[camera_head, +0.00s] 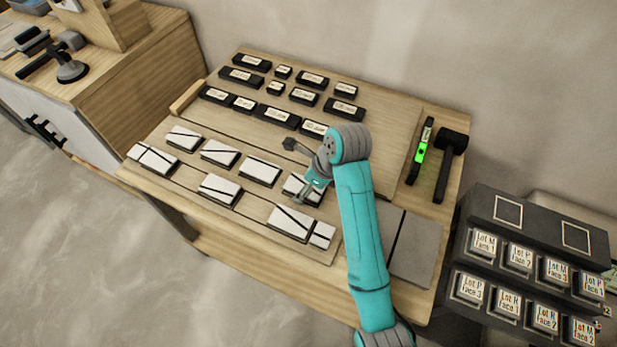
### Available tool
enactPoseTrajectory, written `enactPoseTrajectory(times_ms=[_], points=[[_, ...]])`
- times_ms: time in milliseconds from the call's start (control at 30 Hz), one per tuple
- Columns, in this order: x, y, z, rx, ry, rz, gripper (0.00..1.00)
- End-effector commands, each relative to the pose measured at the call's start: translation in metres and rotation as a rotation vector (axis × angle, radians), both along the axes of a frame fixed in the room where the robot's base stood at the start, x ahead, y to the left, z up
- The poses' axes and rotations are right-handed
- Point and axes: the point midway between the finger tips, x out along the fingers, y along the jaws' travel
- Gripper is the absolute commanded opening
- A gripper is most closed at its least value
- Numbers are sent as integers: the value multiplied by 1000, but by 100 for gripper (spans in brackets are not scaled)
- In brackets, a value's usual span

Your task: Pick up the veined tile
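Several white tiles with dark veins lie in two loose rows on the front half of the wooden table. One veined tile (314,198) is close beside my gripper and partly hidden by it. Other veined tiles are at the left (152,158), in the middle (260,171) and at the front (285,223). I cannot tell which one the task names. My gripper (297,170) has its two fingers spread apart, with nothing seen between them. It is over the right part of the tile area; its height above the tiles is unclear.
Several dark labelled blocks (278,117) fill the back of the table (385,118). A green level (422,150) and a black mallet (449,160) lie at the right. Grey slabs (415,250) are at the front right. A dark rack of labelled lots (535,225) stands beyond the right edge.

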Motion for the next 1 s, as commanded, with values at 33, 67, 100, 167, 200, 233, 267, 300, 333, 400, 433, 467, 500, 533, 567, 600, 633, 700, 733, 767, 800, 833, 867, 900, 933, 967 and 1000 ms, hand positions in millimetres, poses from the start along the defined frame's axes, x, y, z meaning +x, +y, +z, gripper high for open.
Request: enactPoseTrajectory(times_ms=[33,67,100,167,200,233,267,300,333,400,433,467,500,533,567,600,633,700,733,767,800,833,867,900,933,967,1000], points=[[-4,2,-4,0,1,1,88],[-5,3,-5,0,0,0,88],[-6,3,-6,0,0,0,88],[-7,4,-7,0,-1,0,88],[-7,4,-7,0,-1,-1,88],[-7,4,-7,-1,-1,-2,88],[-6,4,-7,-1,-1,-2,88],[-6,4,-7,-1,-1,-2,88],[-6,4,-7,0,-1,-1,88],[-6,4,-7,0,-1,-1,88],[-6,4,-7,0,-1,-1,88],[-6,4,-7,0,-1,-1,88],[-6,4,-7,0,-1,-1,88],[-6,4,-8,0,-1,-1,88],[-6,4,-8,0,-1,-1,88],[-6,4,-8,0,-1,-1,88],[-6,4,-9,0,-1,-1,88],[-6,4,-10,0,-1,-1,88],[-6,4,-10,0,-1,-1,88],[-6,3,-10,0,-1,-1,88],[-6,4,-11,0,-1,-1,88],[-6,4,-11,0,-1,-1,88],[-6,4,-12,0,-1,-1,88],[-6,3,-12,0,-1,-1,88],[-6,4,-12,0,-1,-1,88],[-6,4,-12,0,-1,-1,88],[-6,4,-12,0,-1,-1,88]])
